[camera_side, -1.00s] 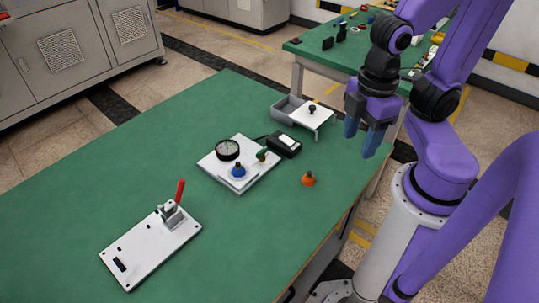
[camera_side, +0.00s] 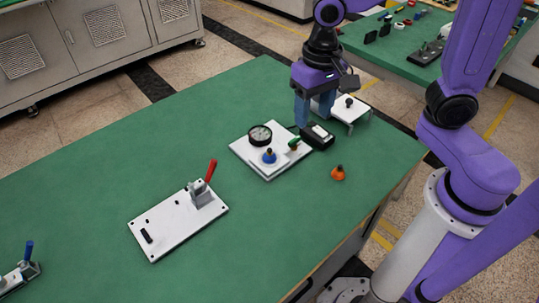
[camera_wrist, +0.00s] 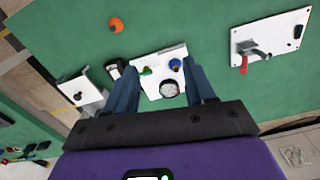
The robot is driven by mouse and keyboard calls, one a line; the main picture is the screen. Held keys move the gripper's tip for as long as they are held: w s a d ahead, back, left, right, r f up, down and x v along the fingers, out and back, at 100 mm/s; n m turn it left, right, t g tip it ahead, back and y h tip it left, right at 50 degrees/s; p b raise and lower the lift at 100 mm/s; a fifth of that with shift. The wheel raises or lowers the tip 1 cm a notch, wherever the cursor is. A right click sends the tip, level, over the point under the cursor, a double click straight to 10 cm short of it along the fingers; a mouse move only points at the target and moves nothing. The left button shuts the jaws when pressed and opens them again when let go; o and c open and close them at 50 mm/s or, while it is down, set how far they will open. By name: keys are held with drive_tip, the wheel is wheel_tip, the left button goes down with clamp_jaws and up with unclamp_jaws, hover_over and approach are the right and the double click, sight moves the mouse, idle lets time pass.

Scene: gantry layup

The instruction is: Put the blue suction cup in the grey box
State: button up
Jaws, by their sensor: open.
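The blue suction cup (camera_side: 269,156) stands on a white plate (camera_side: 264,173), in front of a round dial gauge. In the wrist view the cup (camera_wrist: 175,64) shows between my fingers, near the right one. The grey box (camera_side: 315,106) is mostly hidden behind my gripper in the side view. A white lid (camera_side: 356,109) with a dark knob is at its right. The lid (camera_wrist: 82,92) also shows left of my left finger in the wrist view. My gripper (camera_side: 315,117) is open and empty, points down, and is above the table near the box, behind and right of the cup.
The dial gauge (camera_side: 260,135) and a green-topped part (camera_side: 294,143) are close to the cup. A black device (camera_side: 318,135) sits beside the plate. An orange suction cup (camera_side: 338,173) stands near the front edge. A red-handled clamp plate (camera_side: 178,220) lies left.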

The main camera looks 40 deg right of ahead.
drive_tip(key=w+a+f+m, duration=0.2)
drive_tip(key=w+m, duration=0.9)
drive_tip(key=m, duration=0.3)
hover_over(269, 149)
wheel_tip(269, 149, down, 12)
drive_tip(key=shift+w+a+f, duration=0.1)
drive_tip(key=shift+a+f, duration=0.05)
drive_tip(key=shift+s+f, duration=0.2)
drive_tip(key=shift+f, duration=2.5)
clamp_jaws()
